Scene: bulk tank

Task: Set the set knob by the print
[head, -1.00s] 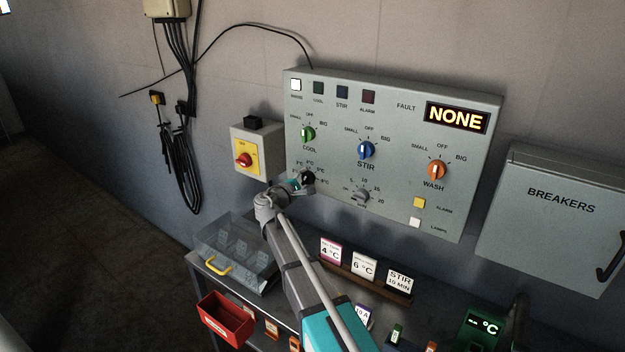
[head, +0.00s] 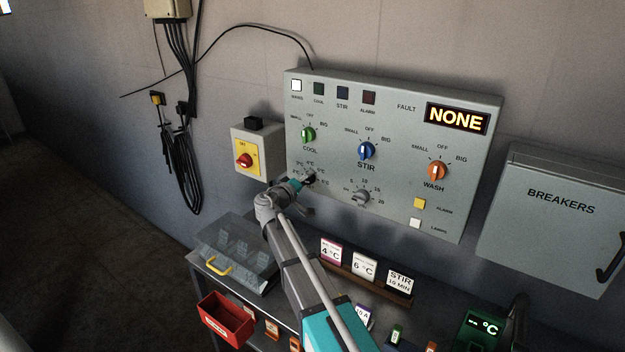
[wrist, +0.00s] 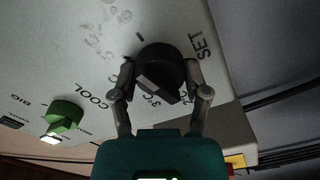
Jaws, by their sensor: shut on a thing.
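The black set knob (wrist: 160,72) is on the grey panel, beside the word SET in the wrist view. My gripper (wrist: 160,85) is shut on it, one finger on each side. Temperature print such as 3°C and 2°C shows around the knob; part of the ring is smudged and part is hidden by the knob and fingers. In the head view my gripper (head: 306,183) is at the panel's lower left, under the green COOL knob (head: 308,135), and covers much of the set knob. Cards reading 4°C (head: 331,252), 6°C (head: 364,267) and STIR 10 MIN (head: 400,283) stand below the panel.
The blue STIR knob (head: 366,151), orange WASH knob (head: 437,171) and grey timer knob (head: 361,197) share the panel. A red and yellow switch (head: 244,160) is at left. A clear-lidded box (head: 237,254) and red bin (head: 227,318) are below. The fault display (head: 457,118) reads NONE.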

